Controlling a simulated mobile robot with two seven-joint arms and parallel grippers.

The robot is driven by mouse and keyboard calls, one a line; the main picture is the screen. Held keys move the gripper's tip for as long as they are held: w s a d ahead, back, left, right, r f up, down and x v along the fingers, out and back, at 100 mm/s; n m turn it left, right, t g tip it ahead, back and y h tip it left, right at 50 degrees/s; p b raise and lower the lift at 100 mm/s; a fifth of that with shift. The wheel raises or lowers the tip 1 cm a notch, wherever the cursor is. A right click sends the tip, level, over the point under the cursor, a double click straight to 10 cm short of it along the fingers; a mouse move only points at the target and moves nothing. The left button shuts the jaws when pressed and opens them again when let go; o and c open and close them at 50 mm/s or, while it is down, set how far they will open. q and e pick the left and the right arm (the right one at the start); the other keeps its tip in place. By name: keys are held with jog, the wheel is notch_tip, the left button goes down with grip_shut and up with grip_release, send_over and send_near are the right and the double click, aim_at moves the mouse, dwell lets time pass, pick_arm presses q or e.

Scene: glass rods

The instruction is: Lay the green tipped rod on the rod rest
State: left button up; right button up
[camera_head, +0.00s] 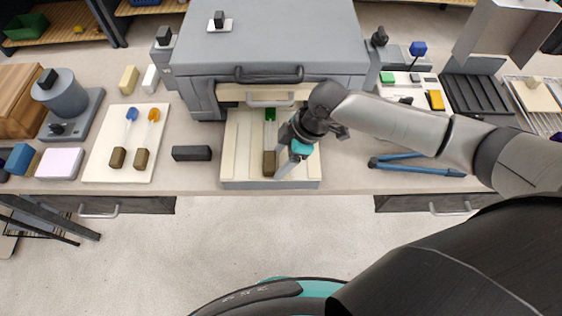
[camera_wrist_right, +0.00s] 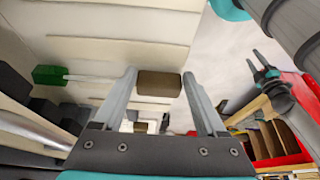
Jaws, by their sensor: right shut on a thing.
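The green tipped rod lies along a pale tray with a raised centre (camera_head: 229,150), in front of the grey furnace. Its green tip (camera_head: 270,114) points toward the furnace and its brown handle (camera_head: 269,163) toward the front edge. My right gripper (camera_head: 279,166) is shut on the brown handle; in the right wrist view the handle (camera_wrist_right: 160,84) sits between both fingers, with the green tip (camera_wrist_right: 49,75) at left. A white board (camera_head: 105,160), seemingly the rod rest, holds a blue tipped rod (camera_head: 132,114) and an orange tipped rod (camera_head: 153,115). My left gripper (camera_wrist_right: 257,64) appears small, fingers apart, in the wrist view.
A dark block (camera_head: 192,153) lies between the board and the tray. The grey furnace (camera_head: 265,45) stands behind, its handle just above the tray. Blue tongs (camera_head: 415,166) lie at right.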

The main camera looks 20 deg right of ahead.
jog(key=shift+f, duration=0.25)
dwell(0.6)
jog(key=o, duration=1.3)
jog(key=shift+o, duration=0.2)
jog(key=p+v, duration=0.1)
jog(key=v, duration=1.4)
jog(key=shift+d+p, duration=0.15)
jog(key=shift+p, duration=0.15)
jog(key=shift+r, duration=0.1)
